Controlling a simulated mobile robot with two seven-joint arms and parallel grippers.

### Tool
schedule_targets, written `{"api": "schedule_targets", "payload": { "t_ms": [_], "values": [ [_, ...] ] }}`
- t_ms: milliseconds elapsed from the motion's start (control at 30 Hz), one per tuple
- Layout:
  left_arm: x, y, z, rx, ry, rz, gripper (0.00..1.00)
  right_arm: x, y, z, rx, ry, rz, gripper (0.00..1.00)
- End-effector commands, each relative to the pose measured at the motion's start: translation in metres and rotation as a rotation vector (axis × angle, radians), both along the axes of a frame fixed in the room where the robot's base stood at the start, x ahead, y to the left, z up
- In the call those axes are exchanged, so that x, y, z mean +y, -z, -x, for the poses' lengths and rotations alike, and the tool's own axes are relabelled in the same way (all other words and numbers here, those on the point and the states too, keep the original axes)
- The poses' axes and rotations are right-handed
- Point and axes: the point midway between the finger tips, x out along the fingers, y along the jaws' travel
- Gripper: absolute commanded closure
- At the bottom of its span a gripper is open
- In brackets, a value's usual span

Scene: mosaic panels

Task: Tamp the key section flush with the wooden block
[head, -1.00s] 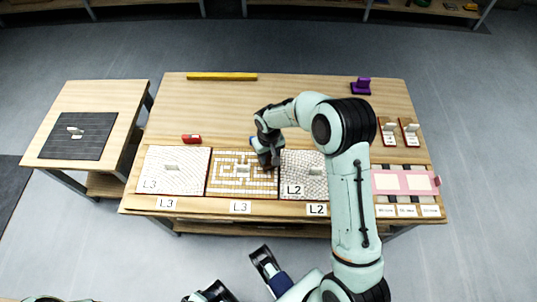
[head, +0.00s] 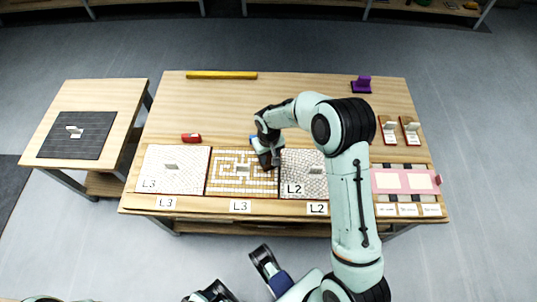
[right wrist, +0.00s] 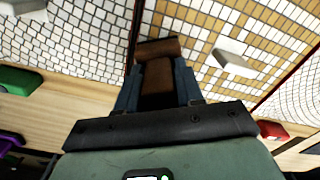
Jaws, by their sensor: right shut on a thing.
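The key section is the middle mosaic panel (head: 230,186), with white and ochre tiles in a maze-like key pattern. It also shows in the right wrist view (right wrist: 203,22). A small pale upright piece (head: 243,168) stands on it. My right gripper (head: 268,160) is over the panel's right side, shut on the brown wooden block (right wrist: 160,78). The block's wide end lies over the tiles near the panel's edge; whether it touches them I cannot tell. Dark gripper-like parts (head: 268,268) at the bottom of the head view may be my left gripper; its state is unclear.
A white panel (head: 160,185) lies left of the key panel, and a cobbled one (head: 304,165) right. A red object (head: 191,138), a yellow bar (head: 222,75) and a purple stand (head: 361,86) are on the table (head: 220,110). A side table (head: 120,100) stands left. The table's back is mostly clear.

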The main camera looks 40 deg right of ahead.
Motion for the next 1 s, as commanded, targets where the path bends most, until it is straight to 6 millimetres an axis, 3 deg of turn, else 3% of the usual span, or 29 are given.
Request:
{"api": "schedule_targets", "payload": {
  "t_ms": [1000],
  "values": [
    [0.0013, 0.0061, 0.0003, 0.003, -0.004, -0.004, 0.57, 0.0003, 0.0080, 0.0006, 0.003, 0.000, -0.001, 0.94]
  ]
}}
